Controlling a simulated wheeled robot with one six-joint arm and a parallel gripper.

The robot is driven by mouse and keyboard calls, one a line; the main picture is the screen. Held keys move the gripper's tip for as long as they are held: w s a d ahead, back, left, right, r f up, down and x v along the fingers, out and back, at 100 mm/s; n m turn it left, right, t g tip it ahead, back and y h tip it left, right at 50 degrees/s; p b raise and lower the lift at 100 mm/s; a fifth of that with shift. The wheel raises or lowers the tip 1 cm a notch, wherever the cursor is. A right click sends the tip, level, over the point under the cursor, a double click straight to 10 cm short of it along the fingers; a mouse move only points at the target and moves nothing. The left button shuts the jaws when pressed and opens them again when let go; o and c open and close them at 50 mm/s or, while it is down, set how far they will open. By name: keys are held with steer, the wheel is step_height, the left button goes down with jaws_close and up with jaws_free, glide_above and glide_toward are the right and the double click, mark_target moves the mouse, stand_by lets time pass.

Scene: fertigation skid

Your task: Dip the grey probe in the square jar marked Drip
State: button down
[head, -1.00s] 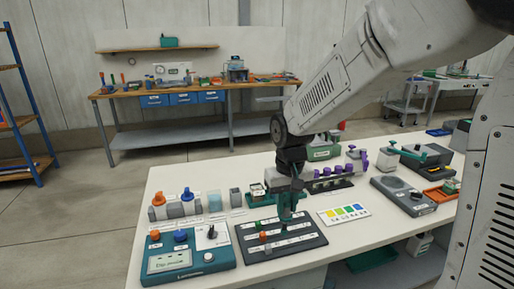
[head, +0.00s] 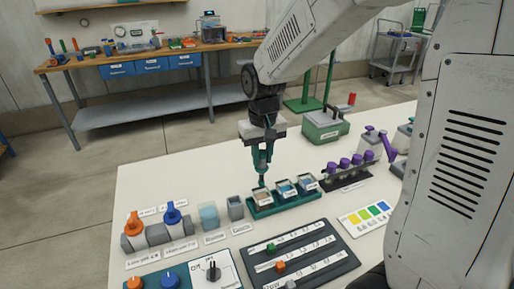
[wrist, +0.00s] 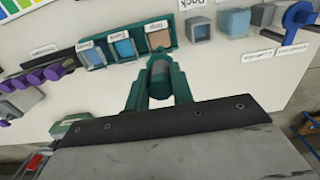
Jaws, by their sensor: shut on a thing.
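My gripper (head: 262,172) points down over the left end of a teal tray (head: 285,209) holding three square jars. It is shut on the grey probe, whose rounded grey body (wrist: 158,68) shows between the fingers in the wrist view. The Drip jar (head: 262,199), with brownish contents, is the leftmost in the head view; in the wrist view it (wrist: 160,40) is the rightmost, just beyond the fingers. The probe's lower end is hidden, so I cannot tell if it is inside the jar. The other two jars (head: 285,188) (head: 307,183) hold blue contents.
A grey square dock (head: 235,208) and a light blue block (head: 208,216) stand left of the tray. A dark slider board (head: 325,262) lies in front. Purple-capped vials (head: 345,168) in a black rack stand right. A green case (head: 325,127) is behind. Bare white table lies behind the tray.

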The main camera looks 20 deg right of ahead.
mark_target(262, 170)
steer(key=shift+f, duration=4)
steer(key=shift+r, duration=0.1)
steer(key=shift+r, duration=4.2)
